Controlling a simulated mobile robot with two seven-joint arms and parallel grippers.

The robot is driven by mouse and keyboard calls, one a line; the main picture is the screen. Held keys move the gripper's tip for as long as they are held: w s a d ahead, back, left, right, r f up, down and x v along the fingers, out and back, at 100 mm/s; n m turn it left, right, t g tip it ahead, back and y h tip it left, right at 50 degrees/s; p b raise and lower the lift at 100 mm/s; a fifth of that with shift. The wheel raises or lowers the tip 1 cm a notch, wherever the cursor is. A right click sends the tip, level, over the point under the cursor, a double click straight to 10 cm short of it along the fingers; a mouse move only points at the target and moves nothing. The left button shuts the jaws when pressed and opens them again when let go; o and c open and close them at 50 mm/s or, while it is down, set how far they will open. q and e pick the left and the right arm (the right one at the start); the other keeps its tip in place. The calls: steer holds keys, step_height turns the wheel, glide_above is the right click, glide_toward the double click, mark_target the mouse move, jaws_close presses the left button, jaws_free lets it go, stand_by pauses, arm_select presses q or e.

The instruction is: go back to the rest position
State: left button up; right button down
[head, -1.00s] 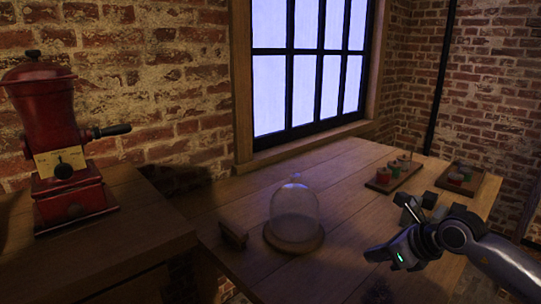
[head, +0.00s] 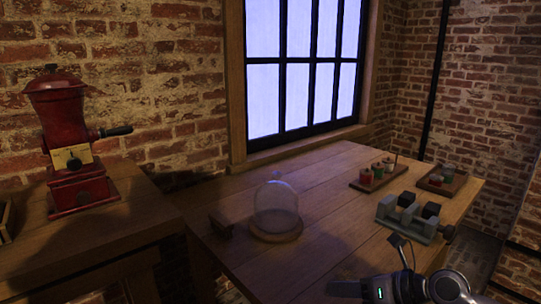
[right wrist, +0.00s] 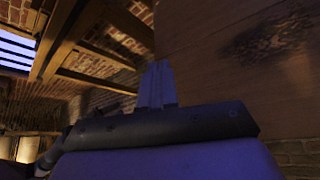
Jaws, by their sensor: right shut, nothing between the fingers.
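My right gripper (head: 345,289) is low in the head view, at the bottom edge and in front of the table. Its fingers are shut with nothing held. In the right wrist view the shut fingers (right wrist: 157,85) stand together, beside a large wooden surface (right wrist: 235,60). My left gripper is not in view. Several small red, green and pale jars stand on a wooden tray (head: 358,186) at the back of the table. A second tray (head: 458,185) to its right holds a few more small jars.
A grey fixture with dark blocks (head: 405,222) stands near the table's right edge. A glass dome (head: 277,205) on a round wooden base sits on the table (head: 345,235), beside a small wooden block (head: 221,224). A red grinder (head: 68,140) stands on the left counter.

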steer(key=s+a+r+m+t+y+p, duration=0.25)
steer(key=s+a+m+y, duration=0.2)
steer(key=m, duration=0.35)
steer(key=s+d+f+m+t+h+p, duration=0.1)
steer(key=m+t+h, duration=0.1)
steer(key=m, duration=0.3)
steer(key=s+d+f+m+t+h, duration=0.1)
steer(key=d+m+t+h, duration=0.1)
steer(key=m, duration=0.4)
steer(key=s+d+m+t+h+p, duration=0.1)
steer(key=m+t+h, duration=0.2)
steer(key=m, duration=0.2)
steer(key=shift+s+d+f+m+p, duration=0.3)
steer(key=shift+d+f+p, duration=0.05)
steer(key=shift+f, duration=0.05)
steer(key=s+d+f+m+g+h+p, duration=0.1)
steer(key=s+d+f+m+g+h, duration=0.1)
steer(key=s+f+m, duration=0.4)
steer(key=s+d+f+m+g+h+p, duration=0.2)
steer(key=s+d+f+m+g+h, duration=0.1)
steer(key=s+f+m, duration=0.3)
steer(key=s+d+m+h, duration=0.1)
steer(key=s+m, duration=0.1)
steer(key=s, duration=0.1)
steer(key=shift+f, duration=0.35)
